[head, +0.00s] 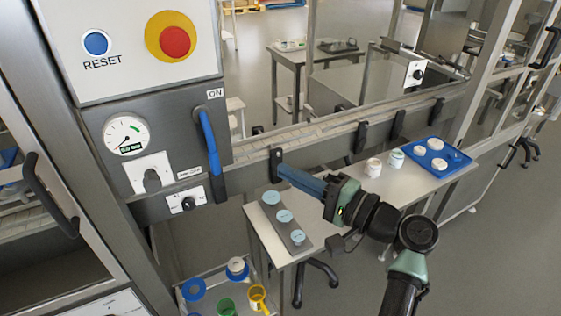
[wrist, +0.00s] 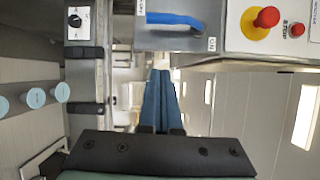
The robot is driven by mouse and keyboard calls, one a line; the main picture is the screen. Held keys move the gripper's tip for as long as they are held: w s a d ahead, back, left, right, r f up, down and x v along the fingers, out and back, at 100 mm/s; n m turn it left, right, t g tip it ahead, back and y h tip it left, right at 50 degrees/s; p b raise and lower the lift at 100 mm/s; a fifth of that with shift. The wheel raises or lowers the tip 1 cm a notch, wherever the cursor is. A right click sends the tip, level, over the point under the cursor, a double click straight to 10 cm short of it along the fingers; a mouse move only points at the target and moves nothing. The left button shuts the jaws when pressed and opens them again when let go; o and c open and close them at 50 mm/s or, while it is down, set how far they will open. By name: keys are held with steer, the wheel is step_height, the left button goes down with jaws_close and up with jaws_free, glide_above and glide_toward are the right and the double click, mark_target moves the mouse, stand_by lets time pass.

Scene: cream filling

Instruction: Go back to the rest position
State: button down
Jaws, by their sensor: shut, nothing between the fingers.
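My gripper (head: 282,172) has long blue fingers and is shut with nothing between them. In the head view it is held in the air above the small white table (head: 380,199), pointing left toward the machine front, near a black bracket on the conveyor rail. In the wrist view the closed fingers (wrist: 161,100) point away from the camera, toward the gap between the panels. My arm reaches in from the lower right of the head view.
A blue-handled lever (head: 209,145) and a red stop button (head: 174,41) are on the machine at left. On the table are a grey tray (head: 270,218) with light-blue lids, two cups and a blue tray (head: 455,161). Spools and mugs stand below. Floor at right is free.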

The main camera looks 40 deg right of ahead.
steer(key=w+a+r+n+t+h, duration=0.1)
steer(key=w+a+r+n, duration=0.2)
steer(key=a+r, duration=0.25)
steer(key=w+a+r+n+h, duration=0.25)
steer(key=a+r+n, duration=0.2)
steer(key=r, duration=0.25)
steer(key=w+a+r+n+t, duration=0.1)
steer(key=w+a+r+n, duration=0.15)
steer(key=a+r, duration=0.4)
steer(key=s+a+r+n+t, duration=0.3)
steer(key=s+a+r, duration=0.4)
steer(key=r, duration=0.3)
steer(key=s+a+r+n+t, duration=0.3)
steer(key=s+a+r, duration=0.4)
steer(key=r, duration=0.3)
steer(key=shift+s+a+t, duration=0.2)
steer(key=shift+a+t, duration=0.35)
steer(key=shift+t, duration=0.25)
steer(key=c, duration=1.6)
jaws_free()
